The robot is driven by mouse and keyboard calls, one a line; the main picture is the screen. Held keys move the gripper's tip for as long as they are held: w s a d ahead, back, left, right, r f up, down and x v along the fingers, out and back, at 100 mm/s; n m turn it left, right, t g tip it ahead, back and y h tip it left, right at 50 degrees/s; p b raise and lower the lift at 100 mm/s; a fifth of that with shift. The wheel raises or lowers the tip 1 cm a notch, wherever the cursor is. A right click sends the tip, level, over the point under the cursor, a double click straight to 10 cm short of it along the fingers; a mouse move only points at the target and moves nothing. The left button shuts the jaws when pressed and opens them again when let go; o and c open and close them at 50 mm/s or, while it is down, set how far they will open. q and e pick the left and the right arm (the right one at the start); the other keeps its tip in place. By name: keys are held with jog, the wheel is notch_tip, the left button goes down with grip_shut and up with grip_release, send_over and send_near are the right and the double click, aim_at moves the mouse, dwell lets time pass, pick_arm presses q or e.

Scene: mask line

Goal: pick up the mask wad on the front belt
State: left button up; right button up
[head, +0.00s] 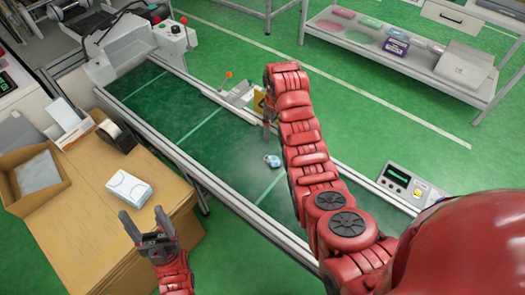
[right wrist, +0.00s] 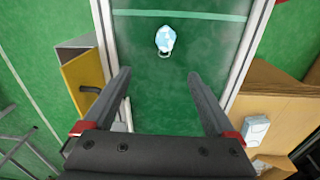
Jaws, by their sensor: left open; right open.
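The mask wad (head: 272,161) is a small light-blue and white bundle lying on the green front belt (head: 230,150). In the right wrist view the wad (right wrist: 165,39) lies beyond my fingertips, a little right of the middle between them, with a thin white loop at its lower side. My left gripper (head: 146,222) is open and empty over the wooden table's right part.
A wooden table (head: 100,220) at left holds a blue-white box (head: 128,188), a tape dispenser (head: 117,137) and an open carton (head: 35,178). Metal rails edge the belt. A control box (head: 403,178) stands at the right rail. A shelf (head: 370,45) stands at the back right.

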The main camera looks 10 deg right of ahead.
jog(key=b, duration=0.5)
send_near(274, 159)
jog(key=f, duration=0.1)
jog(key=f+p, duration=0.1)
jog(key=f, duration=0.1)
jog(key=shift+w+f, duration=0.3)
jog(key=shift+f, duration=0.1)
jog(key=shift+f+p, duration=0.5)
jog(key=shift+f, duration=0.65)
notch_tip(274, 159, down, 3)
jog(key=shift+s+f, duration=0.1)
jog(key=shift+s, duration=0.05)
jog(key=shift+f, duration=0.6)
grip_shut()
